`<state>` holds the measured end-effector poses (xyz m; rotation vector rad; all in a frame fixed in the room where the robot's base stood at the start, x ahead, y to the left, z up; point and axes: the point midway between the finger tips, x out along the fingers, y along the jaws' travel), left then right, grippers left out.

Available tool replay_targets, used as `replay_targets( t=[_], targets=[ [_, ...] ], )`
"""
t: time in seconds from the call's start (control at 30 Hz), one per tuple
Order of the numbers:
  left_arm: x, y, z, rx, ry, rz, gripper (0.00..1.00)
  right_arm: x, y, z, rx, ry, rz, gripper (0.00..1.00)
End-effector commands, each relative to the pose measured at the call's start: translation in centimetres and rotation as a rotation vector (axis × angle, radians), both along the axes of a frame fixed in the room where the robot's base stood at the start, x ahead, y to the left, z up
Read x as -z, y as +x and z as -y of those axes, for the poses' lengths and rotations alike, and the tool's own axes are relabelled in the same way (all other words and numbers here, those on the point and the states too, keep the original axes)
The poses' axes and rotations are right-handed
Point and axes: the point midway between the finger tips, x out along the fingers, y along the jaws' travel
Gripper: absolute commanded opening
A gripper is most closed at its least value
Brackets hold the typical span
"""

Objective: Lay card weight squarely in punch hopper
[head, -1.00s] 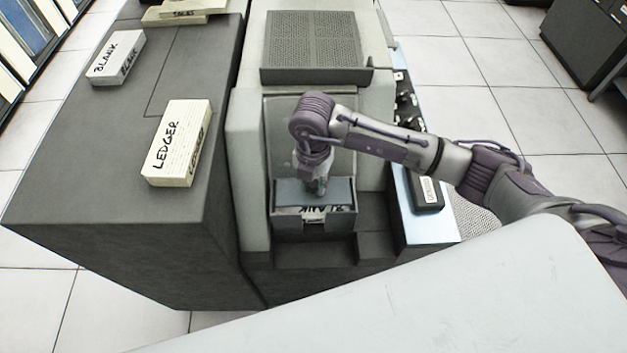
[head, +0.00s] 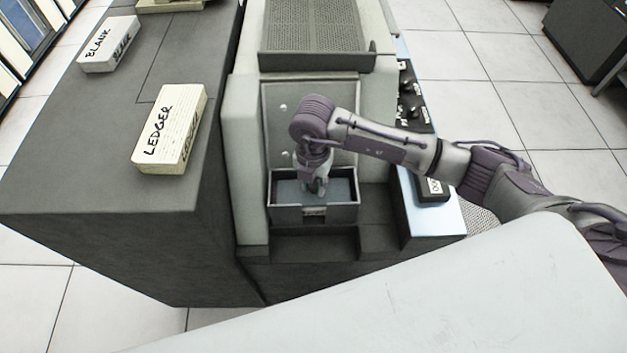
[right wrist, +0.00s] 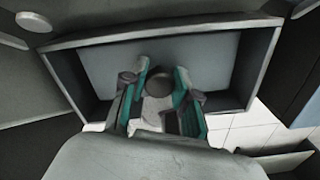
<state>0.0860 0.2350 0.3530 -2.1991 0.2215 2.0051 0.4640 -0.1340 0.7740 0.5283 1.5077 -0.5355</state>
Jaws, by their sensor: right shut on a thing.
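The punch hopper (head: 343,209) is a grey open-topped box at the front of the machine. The card weight (head: 288,191), a flat blue-grey plate, is inside the hopper walls and looks roughly parallel to them. In the right wrist view the weight (right wrist: 210,62) has a dark round knob (right wrist: 159,83), with dark gaps between plate and side walls. My right gripper (head: 317,190) reaches down into the hopper, its teal-lined fingers (right wrist: 160,90) closed about the knob. Whether the plate rests on the cards is hidden. My left gripper is not in view.
A LEDGER card block (head: 170,130) and a BLANK block (head: 110,45) lie on the dark cabinet top (head: 90,170) at left. A perforated cover (head: 312,27) stands behind the hopper. A control panel with knobs (head: 413,105) and a dark box (head: 432,188) are at right.

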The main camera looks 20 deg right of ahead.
Motion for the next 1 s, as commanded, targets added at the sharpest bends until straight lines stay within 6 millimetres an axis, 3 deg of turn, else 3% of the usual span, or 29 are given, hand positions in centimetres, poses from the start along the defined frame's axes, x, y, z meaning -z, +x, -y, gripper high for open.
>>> replay_targets(
  t=[0.4,0.43,0.6,1.0],
  targets=[
    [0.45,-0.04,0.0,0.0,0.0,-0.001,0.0,0.54,0.04,-0.03,0.0,0.002,0.001,0.0],
    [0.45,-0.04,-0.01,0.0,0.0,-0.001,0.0,0.54,0.04,-0.03,0.0,0.002,0.001,0.33],
    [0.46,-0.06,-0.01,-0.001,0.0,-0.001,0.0,0.55,0.02,-0.03,0.0,0.001,0.001,0.59],
    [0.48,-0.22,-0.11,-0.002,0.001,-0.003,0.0,-0.19,0.03,-0.03,0.0,0.001,0.001,0.59]
  ],
)
